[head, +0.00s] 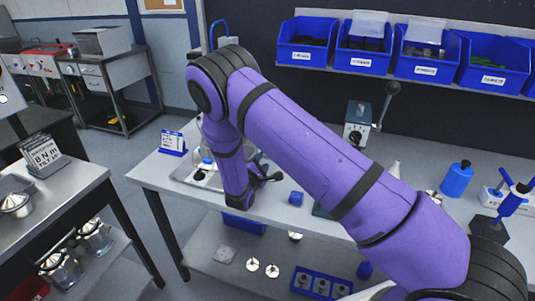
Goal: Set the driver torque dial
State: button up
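A blue driver-like tool (513,200) leans in a dark stand at the right end of the workbench (160,184). I cannot make out a dial or its setting on it. My purple arm crosses the middle of the view and bends down over the bench's left part. My gripper (265,178) is at its low end, far left of the tool; its fingers are small and dark, so open or shut is unclear.
A grey-blue device with a lever (357,124) stands at the bench's back. A blue bottle (456,180) and a small blue cylinder (296,198) stand on the bench. A tray (190,174) lies beside my wrist. Blue bins (306,41) line the shelf above. My arm hides the bench's middle.

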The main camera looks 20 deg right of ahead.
jog(key=x, duration=0.6)
jog(key=shift+w+d, duration=0.2)
jog(key=shift+w, duration=0.1)
jog(key=shift+c, duration=0.4)
grip_shut()
